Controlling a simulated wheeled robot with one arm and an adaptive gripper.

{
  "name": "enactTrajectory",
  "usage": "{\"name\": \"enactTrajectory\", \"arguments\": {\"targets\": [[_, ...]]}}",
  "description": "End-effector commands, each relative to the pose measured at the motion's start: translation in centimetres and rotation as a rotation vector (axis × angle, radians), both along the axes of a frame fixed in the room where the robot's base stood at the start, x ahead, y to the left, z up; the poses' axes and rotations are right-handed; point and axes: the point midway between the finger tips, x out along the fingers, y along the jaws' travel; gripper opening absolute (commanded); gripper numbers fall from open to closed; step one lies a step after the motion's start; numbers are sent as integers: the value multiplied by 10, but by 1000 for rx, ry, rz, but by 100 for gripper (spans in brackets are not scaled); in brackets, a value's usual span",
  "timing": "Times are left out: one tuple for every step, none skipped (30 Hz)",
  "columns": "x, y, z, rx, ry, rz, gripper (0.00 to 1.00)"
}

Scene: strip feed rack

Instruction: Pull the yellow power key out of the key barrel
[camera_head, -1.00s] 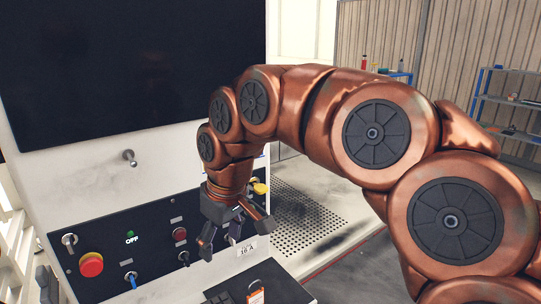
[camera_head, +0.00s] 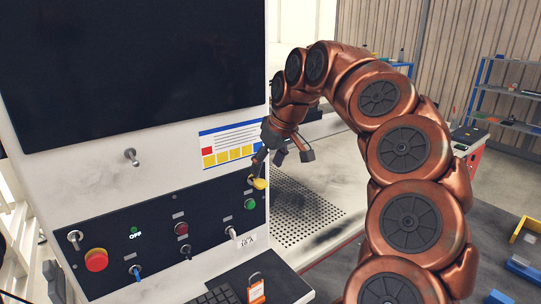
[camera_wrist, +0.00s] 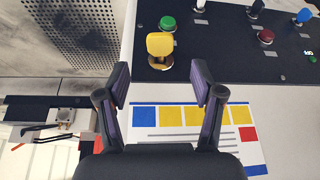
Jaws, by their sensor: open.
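The yellow power key (camera_head: 259,184) sits in the black control panel (camera_head: 215,225) near its upper right end. It also shows in the wrist view (camera_wrist: 160,46), with its flat bow facing me and its metal stem going down to the panel. The key barrel itself is mostly hidden behind the key. My gripper (camera_head: 282,160) is open and empty, just above and to the right of the key in the head view. In the wrist view my fingers (camera_wrist: 161,88) stand apart, with the key beyond and between their tips, not touching them.
The panel also bears a green button (camera_head: 250,204), a red button (camera_head: 181,228), a red emergency stop (camera_head: 96,260) and several toggle switches. A white label sheet (camera_head: 230,145) with yellow squares is above the panel. A perforated plate (camera_head: 300,205) lies to the right.

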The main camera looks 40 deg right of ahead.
Motion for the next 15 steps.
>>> {"name": "enactTrajectory", "arguments": {"targets": [[2,1,-4,1,0,0,67],[4,0,-7,0,-1,-1,67],[6,1,-12,0,0,0,67],[7,1,-16,1,2,0,67],[8,2,-20,0,3,1,67],[10,2,-24,1,2,3,67],[12,2,-27,1,0,2,67],[13,2,-30,1,-1,0,67],[15,2,-34,1,-1,-1,67],[16,2,-37,2,0,-1,67],[17,2,-39,2,0,-1,67],[18,2,-42,0,1,-1,67],[19,2,-44,0,1,0,67],[20,2,-46,0,1,0,67],[20,3,-48,0,0,1,67]]}}
